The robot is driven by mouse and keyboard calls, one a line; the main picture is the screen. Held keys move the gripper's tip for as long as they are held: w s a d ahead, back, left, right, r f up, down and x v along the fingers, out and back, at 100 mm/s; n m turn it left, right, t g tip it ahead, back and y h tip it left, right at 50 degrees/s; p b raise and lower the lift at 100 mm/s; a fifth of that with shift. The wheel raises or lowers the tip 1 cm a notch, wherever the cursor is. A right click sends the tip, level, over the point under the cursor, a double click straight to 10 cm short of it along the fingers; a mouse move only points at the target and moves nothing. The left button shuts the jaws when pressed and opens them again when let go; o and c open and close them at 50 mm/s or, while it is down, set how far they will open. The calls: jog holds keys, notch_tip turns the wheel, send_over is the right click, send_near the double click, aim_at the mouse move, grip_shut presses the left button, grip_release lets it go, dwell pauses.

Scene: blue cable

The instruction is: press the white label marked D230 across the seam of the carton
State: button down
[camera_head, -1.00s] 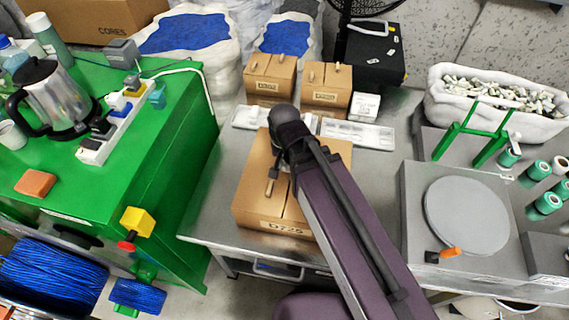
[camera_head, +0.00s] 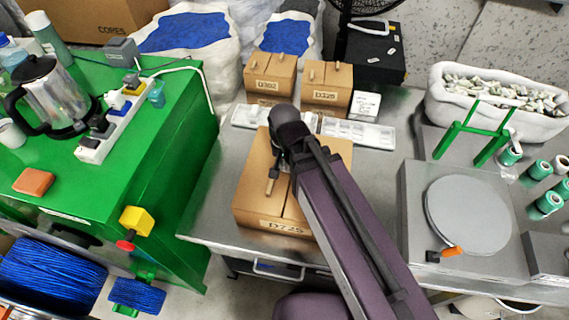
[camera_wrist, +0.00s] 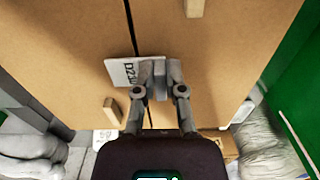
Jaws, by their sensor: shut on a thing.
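The carton (camera_head: 262,190) stands on the metal table, with a D725 label on its front; my arm covers part of its top in the head view. The wrist view shows the tan carton top (camera_wrist: 70,35) and its dark seam (camera_wrist: 130,18). My gripper (camera_wrist: 157,76) is shut on the right part of the white label (camera_wrist: 121,71). The characters "D2" show; the fingers hide the rest. The label overlaps the seam in the wrist view. I cannot tell whether it touches the carton. The head view does not clearly show my fingertips or this label.
Wooden pegs stick up from the carton top, one (camera_wrist: 112,110) near the gripper. Two smaller cartons (camera_head: 270,78) (camera_head: 327,88) and pale trays (camera_head: 357,133) stand behind. A grey turntable (camera_head: 467,215) is at right, a green bench (camera_head: 100,190) at left.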

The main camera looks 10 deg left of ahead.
aim_at(284, 165)
jog(key=shift+f+b, duration=0.5)
jog(key=shift+f, duration=0.05)
dwell(1.8)
jog(key=c, duration=1)
grip_release()
jog(key=shift+c, duration=0.2)
jog(key=o, duration=0.6)
jog(key=shift+c, duration=0.2)
jog(key=shift+r+p, duration=3.5)
jog(key=shift+p, duration=0.05)
